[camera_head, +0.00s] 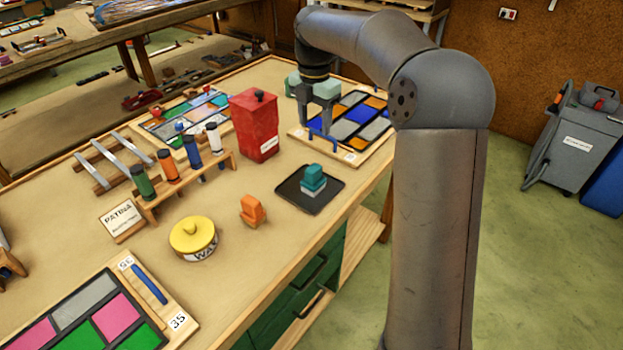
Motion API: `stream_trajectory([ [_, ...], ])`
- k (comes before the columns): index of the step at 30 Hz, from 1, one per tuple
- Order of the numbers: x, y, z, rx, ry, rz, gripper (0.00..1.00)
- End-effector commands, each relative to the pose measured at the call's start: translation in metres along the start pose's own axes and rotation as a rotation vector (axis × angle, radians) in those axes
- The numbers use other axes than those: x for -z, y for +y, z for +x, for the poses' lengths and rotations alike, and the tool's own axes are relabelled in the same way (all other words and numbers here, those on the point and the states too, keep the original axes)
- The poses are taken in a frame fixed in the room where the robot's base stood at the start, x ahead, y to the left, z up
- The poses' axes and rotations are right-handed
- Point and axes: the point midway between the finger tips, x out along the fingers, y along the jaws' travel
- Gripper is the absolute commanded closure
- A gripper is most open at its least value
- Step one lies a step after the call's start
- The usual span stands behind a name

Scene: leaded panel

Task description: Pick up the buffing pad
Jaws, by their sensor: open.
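Two small blocks with raised grips look like pads, and no label shows which is the buffing pad. A teal block (313,183) with a paler lower layer sits upright on a black tray (293,198). An orange block (252,211) stands on the bare bench, left of and nearer than the tray. My gripper (315,122) is open and points down over the left end of the far-right leaded panel, behind the tray and apart from both blocks. I see nothing between its fingers, though their tips are small here.
A red canister (257,124) stands left of my gripper. The leaded panel (360,119) has blue, orange and grey panes. A yellow-lidded wax tin (193,236) and a rack of coloured bottles (186,186) stand to the left. Bench is clear around the orange block.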

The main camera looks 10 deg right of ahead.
Motion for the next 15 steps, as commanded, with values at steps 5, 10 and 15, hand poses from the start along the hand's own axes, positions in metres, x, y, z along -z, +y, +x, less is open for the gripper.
stream_trajectory([
  [5,-0.005,0.004,0.015,-0.001,0.007,-0.051,0.47],
  [10,-0.005,0.004,0.05,-0.001,0.008,-0.05,0.47],
  [15,-0.004,0.004,0.087,-0.002,0.007,-0.049,0.47],
])
